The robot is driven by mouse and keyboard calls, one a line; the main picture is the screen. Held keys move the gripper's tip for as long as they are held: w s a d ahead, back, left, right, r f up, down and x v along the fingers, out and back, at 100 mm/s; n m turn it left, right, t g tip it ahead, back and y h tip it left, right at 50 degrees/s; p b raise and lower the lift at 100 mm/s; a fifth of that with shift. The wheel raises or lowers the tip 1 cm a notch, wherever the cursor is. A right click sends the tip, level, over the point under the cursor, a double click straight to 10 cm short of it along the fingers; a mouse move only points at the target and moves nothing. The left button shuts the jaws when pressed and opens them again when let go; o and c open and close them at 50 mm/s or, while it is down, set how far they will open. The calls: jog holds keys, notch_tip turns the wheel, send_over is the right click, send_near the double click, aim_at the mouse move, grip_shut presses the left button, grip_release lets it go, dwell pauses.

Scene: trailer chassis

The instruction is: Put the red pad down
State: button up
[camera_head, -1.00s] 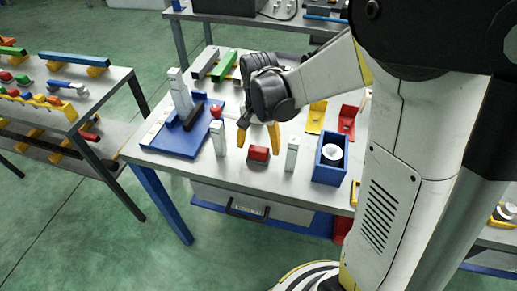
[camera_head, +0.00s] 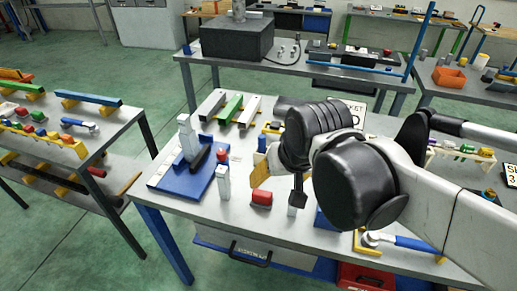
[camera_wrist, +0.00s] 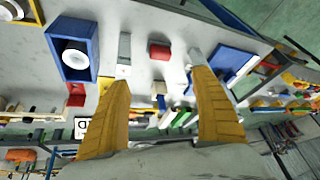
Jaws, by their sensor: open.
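The red pad (camera_head: 262,199) lies on the grey worktable between two upright light-grey posts, the left one (camera_head: 223,183) and the right one (camera_head: 297,203). It also shows in the wrist view (camera_wrist: 159,51), resting on the table and apart from the fingers. My gripper (camera_wrist: 158,75) is open with nothing between its yellow fingers. In the head view my gripper (camera_head: 277,172) hangs above and behind the pad, its fingers partly hidden by my own wrist.
A blue fixture (camera_head: 186,182) with a grey column stands left of the pad. A blue box (camera_wrist: 92,45) with a white round part shows in the wrist view. Green and grey bars (camera_head: 232,108) lie at the table's back. Bare table surrounds the pad.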

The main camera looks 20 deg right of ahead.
jog(key=shift+s+n+t, duration=0.9)
jog(key=shift+s+t, duration=0.1)
jog(key=shift+s, duration=0.45)
jog(key=shift+f, duration=0.2)
